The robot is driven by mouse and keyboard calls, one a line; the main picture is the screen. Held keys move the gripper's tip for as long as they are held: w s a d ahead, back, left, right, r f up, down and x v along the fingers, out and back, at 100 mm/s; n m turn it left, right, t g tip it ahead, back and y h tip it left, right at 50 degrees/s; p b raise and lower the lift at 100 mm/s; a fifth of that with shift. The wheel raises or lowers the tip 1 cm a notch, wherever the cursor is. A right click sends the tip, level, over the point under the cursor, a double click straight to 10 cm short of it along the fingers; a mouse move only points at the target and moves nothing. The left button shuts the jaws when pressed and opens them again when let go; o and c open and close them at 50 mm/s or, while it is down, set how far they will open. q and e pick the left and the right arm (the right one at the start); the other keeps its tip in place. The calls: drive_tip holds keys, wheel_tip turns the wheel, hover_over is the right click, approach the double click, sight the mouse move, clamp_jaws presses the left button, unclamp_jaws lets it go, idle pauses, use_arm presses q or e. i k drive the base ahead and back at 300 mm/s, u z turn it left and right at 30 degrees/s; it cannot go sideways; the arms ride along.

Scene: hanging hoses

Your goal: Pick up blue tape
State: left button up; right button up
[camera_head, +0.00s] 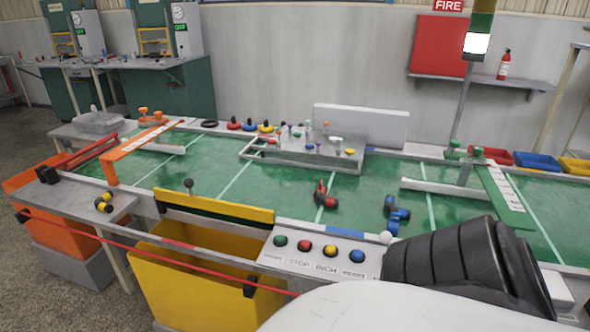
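Several small rolls or fittings stand in a row at the back edge of the green table (228,178). One looks blue (249,126), between a red one (233,125) and a yellow one (266,127). It may be the blue tape, but it is too small to be sure. Nothing touches it that I can see. A black ribbed part of mine and a white part of mine fill the lower right and hide the table's front there. No fingertips of either gripper show.
A grey rack with small coloured pieces (305,152) stands at the back. Blue-black fittings (397,213) and a red-black one (320,195) lie on the green. A button panel (318,262) and a yellow bin (200,285) are in front. The left green area is mostly clear.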

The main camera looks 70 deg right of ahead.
sight(393, 222)
drive_tip(key=u, duration=0.5)
drive_tip(key=k, duration=1.35)
drive_tip(key=z, duration=0.95)
